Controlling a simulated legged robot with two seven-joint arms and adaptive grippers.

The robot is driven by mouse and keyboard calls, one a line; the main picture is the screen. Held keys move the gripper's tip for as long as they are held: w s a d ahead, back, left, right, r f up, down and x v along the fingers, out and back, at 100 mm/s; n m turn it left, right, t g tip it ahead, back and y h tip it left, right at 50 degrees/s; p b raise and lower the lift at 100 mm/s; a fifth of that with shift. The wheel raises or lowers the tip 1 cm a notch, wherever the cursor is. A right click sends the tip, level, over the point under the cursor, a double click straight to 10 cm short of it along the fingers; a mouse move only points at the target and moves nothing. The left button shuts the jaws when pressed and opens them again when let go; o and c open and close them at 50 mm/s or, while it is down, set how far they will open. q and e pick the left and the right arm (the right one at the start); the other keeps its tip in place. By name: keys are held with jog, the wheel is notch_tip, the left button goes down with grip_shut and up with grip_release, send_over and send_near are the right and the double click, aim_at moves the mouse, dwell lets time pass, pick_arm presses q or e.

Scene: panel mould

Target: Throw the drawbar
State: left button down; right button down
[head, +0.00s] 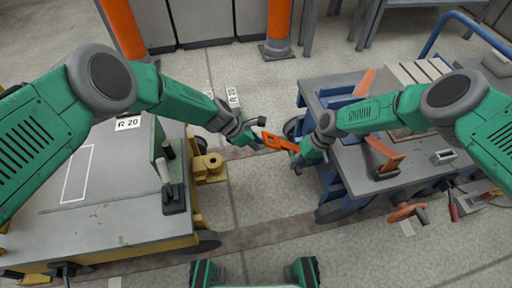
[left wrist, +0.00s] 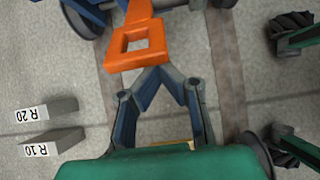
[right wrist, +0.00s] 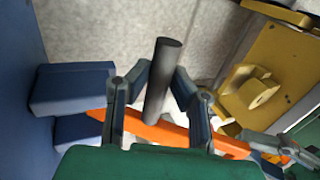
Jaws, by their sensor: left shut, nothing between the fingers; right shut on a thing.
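The orange drawbar (head: 279,142) spans part of the gap between the blue cart (head: 328,190) and the yellow cart (head: 200,205). Its end with a square hole (left wrist: 158,40) shows in the left wrist view, just beyond my left gripper (left wrist: 162,72). That gripper is shut and empty, its tips close to the drawbar end; I cannot tell whether they touch. My right gripper (head: 303,155) is shut at the drawbar. In the right wrist view a dark grey handle (right wrist: 162,75) stands between its fingers, with the orange bar (right wrist: 170,131) crossing behind. A yellow coupling (right wrist: 255,93) sits on the yellow cart.
The right cart top holds orange brackets (head: 384,155) and several parts. Orange posts (head: 279,25) stand at the back. Bare floor (head: 255,205) lies between the carts.

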jog(key=c, duration=1.4)
grip_release()
jog(key=shift+s+f, duration=0.1)
jog(key=shift+f, duration=0.15)
jog(key=shift+r, duration=0.1)
